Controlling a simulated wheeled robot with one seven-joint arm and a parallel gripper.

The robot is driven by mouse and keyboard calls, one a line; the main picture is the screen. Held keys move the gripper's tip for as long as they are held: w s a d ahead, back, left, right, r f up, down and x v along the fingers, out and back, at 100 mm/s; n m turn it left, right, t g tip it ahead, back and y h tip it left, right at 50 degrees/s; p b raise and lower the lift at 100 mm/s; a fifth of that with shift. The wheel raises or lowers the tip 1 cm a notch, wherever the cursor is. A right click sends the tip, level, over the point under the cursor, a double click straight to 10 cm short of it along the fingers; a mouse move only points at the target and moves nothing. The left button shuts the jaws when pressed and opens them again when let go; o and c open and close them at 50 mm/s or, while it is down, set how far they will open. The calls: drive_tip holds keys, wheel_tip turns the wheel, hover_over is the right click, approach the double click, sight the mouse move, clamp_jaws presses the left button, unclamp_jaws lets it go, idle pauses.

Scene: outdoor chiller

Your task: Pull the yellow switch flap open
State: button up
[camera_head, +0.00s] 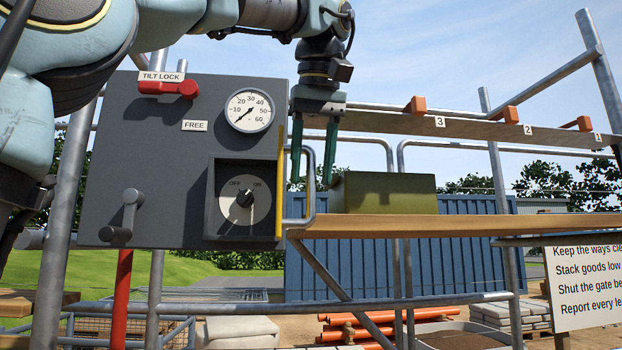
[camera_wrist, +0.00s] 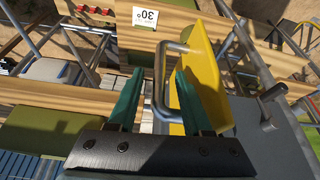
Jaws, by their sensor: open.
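The yellow flap (camera_head: 280,185) stands out from the grey panel (camera_head: 150,160), almost edge-on in the head view, beside the uncovered switch recess (camera_head: 214,215). The dark OFF/ON knob (camera_head: 245,198) shows inside it. The flap's broad yellow face shows in the wrist view (camera_wrist: 207,75). Its bent metal handle (camera_head: 313,165) is on the flap's right side; it also shows in the wrist view (camera_wrist: 160,85). My gripper (camera_head: 311,181) points down with its green fingers apart, one on each side of the handle bar. It is open in the wrist view (camera_wrist: 158,73); contact cannot be told.
A green box (camera_head: 385,193) stands on the wooden shelf (camera_head: 420,226) just right of my fingers. Above the recess are a gauge (camera_head: 249,110) and a red tilt-lock lever (camera_head: 170,88). A numbered board (camera_head: 460,127) runs behind at right. Metal rails surround the panel.

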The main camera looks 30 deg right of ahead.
drive_tip(key=d+p+v, duration=0.1)
drive_tip(key=p+v, duration=0.2)
drive_tip(key=v, duration=0.5)
drive_tip(key=shift+a+r, duration=0.2)
drive_tip(key=shift+a, duration=0.25)
drive_tip(key=shift+s, duration=0.1)
